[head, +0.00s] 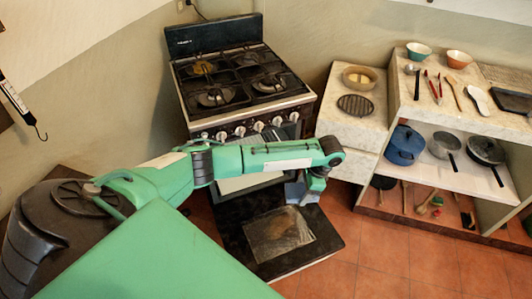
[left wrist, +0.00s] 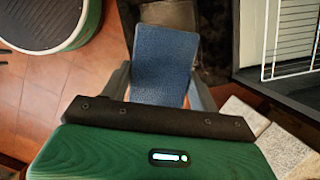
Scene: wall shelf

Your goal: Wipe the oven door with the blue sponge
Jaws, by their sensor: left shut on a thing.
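The oven door (head: 240,222) is swung down open in front of the stove, its dark inner face with a glass pane turned up. My left gripper (head: 314,184) is over the door's right rear part, beside the oven opening. It is shut on the blue sponge (head: 300,194), which also shows between its two fingers in the left wrist view (left wrist: 163,65). I cannot tell whether the sponge touches the door. My left arm hides part of the oven front. My right gripper is not in view.
The stove (head: 240,85) has a row of knobs along its front. A wire oven rack (left wrist: 292,40) shows in the left wrist view. A stone counter (head: 358,128) and shelves with pots (head: 405,144) stand at the right. The tiled floor (head: 400,255) right of the door is clear.

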